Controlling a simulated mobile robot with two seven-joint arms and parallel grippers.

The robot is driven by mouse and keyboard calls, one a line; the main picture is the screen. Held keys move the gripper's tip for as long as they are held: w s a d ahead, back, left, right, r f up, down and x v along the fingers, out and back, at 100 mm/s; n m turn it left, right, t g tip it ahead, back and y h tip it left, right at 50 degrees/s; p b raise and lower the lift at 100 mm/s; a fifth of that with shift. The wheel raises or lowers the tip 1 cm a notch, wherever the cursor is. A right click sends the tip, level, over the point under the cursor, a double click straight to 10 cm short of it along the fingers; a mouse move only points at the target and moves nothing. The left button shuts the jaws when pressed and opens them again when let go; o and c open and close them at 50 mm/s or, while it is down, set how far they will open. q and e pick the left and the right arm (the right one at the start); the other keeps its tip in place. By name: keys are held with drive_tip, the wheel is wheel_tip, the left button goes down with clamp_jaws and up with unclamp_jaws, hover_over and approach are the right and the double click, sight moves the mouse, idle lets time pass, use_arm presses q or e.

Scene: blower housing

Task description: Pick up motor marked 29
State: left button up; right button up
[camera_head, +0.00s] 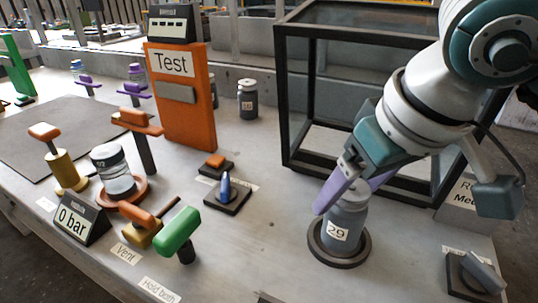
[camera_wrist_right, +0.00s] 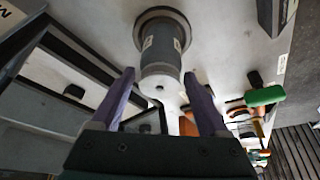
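The motor marked 29 (camera_head: 345,222) is a dark grey cylinder with a white label. It stands upright in a dark round base (camera_head: 340,252) at the right of the bench. My right gripper (camera_head: 345,200) is at the motor's upper part, with its purple fingers open. In the right wrist view the motor (camera_wrist_right: 161,55) lies ahead of the open gripper (camera_wrist_right: 160,75), between the lines of the fingers, with a gap on each side. The finger nearer the head camera hides part of the motor's top. My left gripper is not in view.
A black-framed enclosure (camera_head: 296,90) stands behind the motor. An orange Test panel (camera_head: 185,115) and another dark motor (camera_head: 248,100) are farther back. A green-handled lever (camera_head: 178,232) and a blue-tipped part on a dark base (camera_head: 228,196) stand left. Bench between is clear.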

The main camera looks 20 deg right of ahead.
clamp_jaws()
idle(0.4)
